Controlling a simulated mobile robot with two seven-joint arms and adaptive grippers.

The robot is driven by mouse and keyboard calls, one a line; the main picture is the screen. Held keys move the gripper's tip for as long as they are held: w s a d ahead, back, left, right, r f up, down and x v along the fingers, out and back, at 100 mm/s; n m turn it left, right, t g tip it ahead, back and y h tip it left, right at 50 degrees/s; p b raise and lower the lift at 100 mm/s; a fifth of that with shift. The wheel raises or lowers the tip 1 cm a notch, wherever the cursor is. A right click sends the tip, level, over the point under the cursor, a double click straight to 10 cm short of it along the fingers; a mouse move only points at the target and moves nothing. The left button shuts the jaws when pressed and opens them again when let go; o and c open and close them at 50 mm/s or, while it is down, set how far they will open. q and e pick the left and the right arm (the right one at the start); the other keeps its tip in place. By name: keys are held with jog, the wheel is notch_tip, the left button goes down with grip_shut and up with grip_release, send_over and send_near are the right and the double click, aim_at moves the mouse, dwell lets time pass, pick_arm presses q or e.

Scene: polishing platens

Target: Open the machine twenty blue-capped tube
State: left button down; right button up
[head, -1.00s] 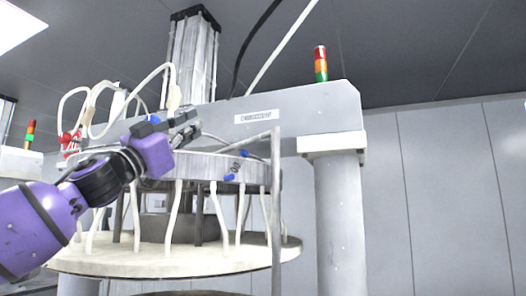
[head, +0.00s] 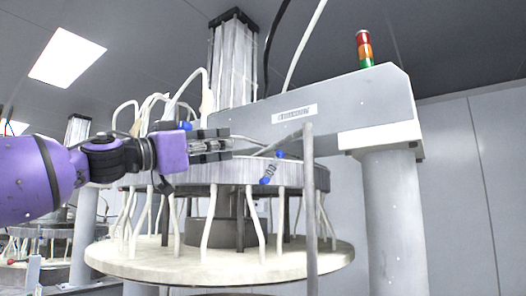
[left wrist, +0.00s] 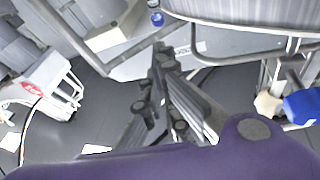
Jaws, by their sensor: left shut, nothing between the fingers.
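Two blue caps are in the head view: an upper one (head: 280,155) and a lower one (head: 265,181), on a small fitting beside the upper platen's rim (head: 300,172). Another blue cap (head: 185,125) shows behind my left gripper (head: 230,146). That gripper is shut and empty, level, pointing right, to the upper left of the lower cap. In the left wrist view my shut fingers (left wrist: 160,55) point up the picture. A small blue cap (left wrist: 157,18) is beyond their tips and a large blue cap (left wrist: 302,106) is at the right edge. My right gripper is not in view.
An upright grey post (head: 310,220) with a bent bar stands in front of the platen. Several white tubes (head: 206,220) hang down to the lower round plate (head: 150,262). A thick column (head: 392,220) stands right, with a signal lamp (head: 364,48) above.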

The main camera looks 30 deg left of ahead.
aim_at(273, 167)
pick_arm(q)
jog(key=w+d+b, duration=0.4)
jog(key=w+b, duration=0.1)
jog(key=w, duration=0.6)
jog(key=shift+r, duration=0.2)
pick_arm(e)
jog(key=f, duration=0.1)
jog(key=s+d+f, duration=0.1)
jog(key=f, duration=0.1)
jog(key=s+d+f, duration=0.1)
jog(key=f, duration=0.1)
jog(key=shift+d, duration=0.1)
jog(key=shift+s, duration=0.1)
